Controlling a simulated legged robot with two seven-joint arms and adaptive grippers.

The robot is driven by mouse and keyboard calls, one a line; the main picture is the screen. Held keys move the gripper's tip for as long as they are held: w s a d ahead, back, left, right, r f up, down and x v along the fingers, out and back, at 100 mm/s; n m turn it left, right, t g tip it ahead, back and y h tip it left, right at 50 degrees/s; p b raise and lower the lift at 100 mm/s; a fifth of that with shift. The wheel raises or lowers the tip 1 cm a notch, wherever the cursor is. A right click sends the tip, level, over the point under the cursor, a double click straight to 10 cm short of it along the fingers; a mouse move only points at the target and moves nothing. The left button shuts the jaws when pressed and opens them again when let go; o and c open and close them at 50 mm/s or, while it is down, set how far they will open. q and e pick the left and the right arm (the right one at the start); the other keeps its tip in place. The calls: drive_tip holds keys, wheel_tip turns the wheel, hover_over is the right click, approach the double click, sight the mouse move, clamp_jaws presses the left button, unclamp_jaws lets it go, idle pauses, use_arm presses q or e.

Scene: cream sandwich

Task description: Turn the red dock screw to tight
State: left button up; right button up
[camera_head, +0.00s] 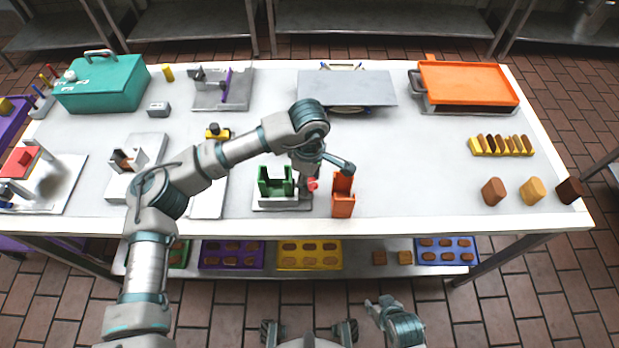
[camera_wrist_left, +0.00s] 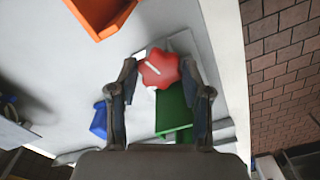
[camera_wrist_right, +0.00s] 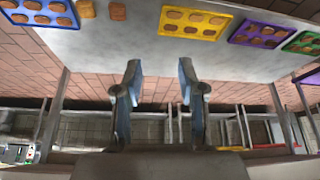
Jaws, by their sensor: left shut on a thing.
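The red dock screw (camera_head: 312,185) sits at the right side of the green dock (camera_head: 275,187), near the table's front edge. In the left wrist view it is a lobed red knob (camera_wrist_left: 158,68) with a white mark on top. My left gripper (camera_head: 309,178) reaches down over it. In the left wrist view its fingers (camera_wrist_left: 160,78) stand on both sides of the knob, shut on it. My right gripper (camera_wrist_right: 160,75) is open and empty, low in front of the table.
An orange holder (camera_head: 343,197) stands close to the right of the screw. A yellow-and-black item (camera_head: 217,132) and a white machine (camera_head: 133,160) are to the left. Bread pieces (camera_head: 532,189) stand at the right. Trays (camera_head: 310,266) lie on the shelf below. The table's middle right is clear.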

use_arm(q)
drive_tip(key=m+b, duration=0.1)
drive_tip(key=m, duration=0.2)
drive_tip(key=shift+w+m, duration=0.15)
drive_tip(key=shift+m, duration=0.15)
drive_tip(key=shift+a+r+m+b, duration=0.1)
drive_tip(key=shift+m+b, duration=0.35)
drive_tip(key=shift+m, duration=1.05)
use_arm(e)
drive_tip(key=w+a+r+t+y, duration=0.1)
drive_tip(key=w+a+r+t, duration=0.1)
drive_tip(key=w+t, duration=0.2)
drive_tip(key=shift+w+a, duration=0.25)
drive_tip(key=shift+w, duration=1.2)
use_arm(q)
drive_tip(key=o, duration=1.2)
drive_tip(key=shift+w, duration=0.1)
drive_tip(key=shift+c, duration=0.2)
use_arm(e)
drive_tip(key=shift+w+d, duration=0.15)
drive_tip(key=shift+w, duration=0.05)
drive_tip(key=shift+s, duration=0.1)
